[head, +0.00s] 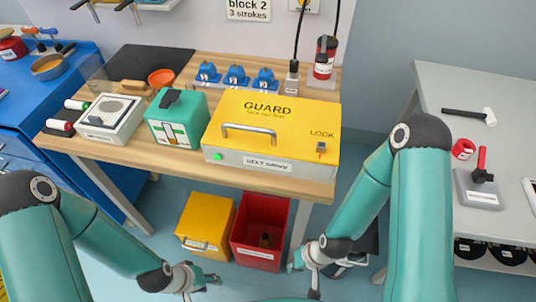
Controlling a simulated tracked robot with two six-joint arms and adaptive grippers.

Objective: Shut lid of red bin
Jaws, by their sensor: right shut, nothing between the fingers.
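The red bin (256,255) stands on the floor under the front edge of the wooden bench. Its top is open, and I see its dark red inside with a small dark object (265,240) in it. A lid cannot be told apart from the bin's back wall. My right gripper (297,262) is shut and empty, low down just right of the bin. My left gripper (214,279) is low in front of the yellow bin, left of the red bin; its finger opening is unclear. Neither gripper visibly holds anything.
A closed yellow bin (206,222) with a front handle stands close beside the red bin on the left. The bench (140,161) overhangs both bins, with a yellow guard box (272,118) on top. A bench leg (300,225) stands right of the red bin. A grey table (445,90) is at right.

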